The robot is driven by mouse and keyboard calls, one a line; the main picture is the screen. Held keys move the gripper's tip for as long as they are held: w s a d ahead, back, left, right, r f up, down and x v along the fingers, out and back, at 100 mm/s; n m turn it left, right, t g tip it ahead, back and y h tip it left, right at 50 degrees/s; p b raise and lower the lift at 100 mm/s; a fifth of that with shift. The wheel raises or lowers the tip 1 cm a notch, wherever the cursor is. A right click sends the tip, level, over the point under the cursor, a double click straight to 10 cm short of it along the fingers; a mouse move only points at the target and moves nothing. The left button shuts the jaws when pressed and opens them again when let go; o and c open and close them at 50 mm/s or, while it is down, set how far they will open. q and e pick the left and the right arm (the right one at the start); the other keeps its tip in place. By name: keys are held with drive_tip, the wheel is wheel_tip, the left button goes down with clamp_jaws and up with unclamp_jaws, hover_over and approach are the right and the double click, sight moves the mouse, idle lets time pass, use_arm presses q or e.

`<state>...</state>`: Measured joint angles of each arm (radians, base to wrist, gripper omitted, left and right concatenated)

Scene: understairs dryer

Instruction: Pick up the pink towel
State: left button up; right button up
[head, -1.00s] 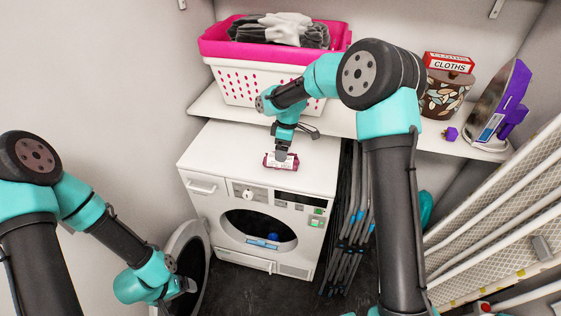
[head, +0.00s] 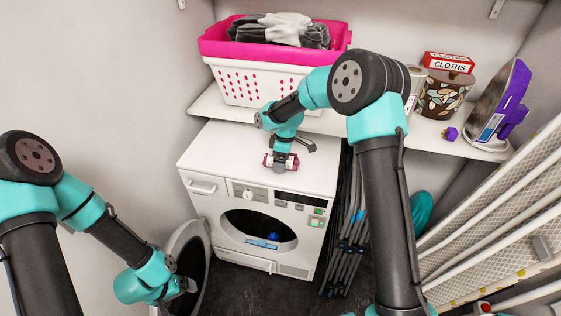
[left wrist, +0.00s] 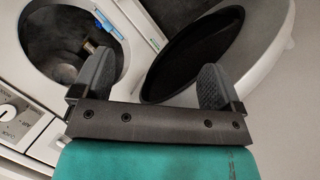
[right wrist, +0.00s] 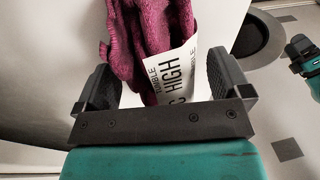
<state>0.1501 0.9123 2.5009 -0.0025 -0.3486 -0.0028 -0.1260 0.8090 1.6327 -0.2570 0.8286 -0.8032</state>
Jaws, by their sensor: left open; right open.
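The pink towel (head: 269,160) lies on top of the white dryer (head: 318,160), with a white printed tag (right wrist: 172,75) on it. My right gripper (head: 281,163) is open, down at the towel and partly hiding it in the head view. In the right wrist view the crumpled magenta towel (right wrist: 150,25) and its tag lie between and beyond the two spread fingers. Whether the fingers touch it I cannot tell. My left gripper (head: 188,287) is open and empty, low beside the dryer's open round door (left wrist: 195,60).
A white and pink basket (head: 250,85) with grey cloths stands on the shelf (head: 215,108) behind the dryer. A patterned bin (head: 443,97), a CLOTHS box (head: 449,62) and a purple iron (head: 500,105) are on the right. Folded racks (head: 350,230) stand beside the dryer.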

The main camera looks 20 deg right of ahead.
drive_tip(key=c, duration=1)
drive_tip(key=shift+r, duration=0.1)
drive_tip(key=shift+c, duration=0.2)
drive_tip(key=shift+r, duration=1.45)
drive_tip(key=shift+s+r, duration=0.15)
drive_tip(key=shift+r, duration=0.15)
drive_tip(key=s+a, duration=0.1)
drive_tip(key=s, duration=0.4)
drive_tip(key=s+a+r, duration=0.1)
drive_tip(key=s+a, duration=0.1)
drive_tip(key=s, duration=0.3)
drive_tip(key=s+a, duration=0.1)
drive_tip(key=s, duration=0.4)
drive_tip(key=shift+s+a+r, duration=0.1)
drive_tip(key=shift+a+r, duration=0.05)
drive_tip(key=shift+a, duration=0.05)
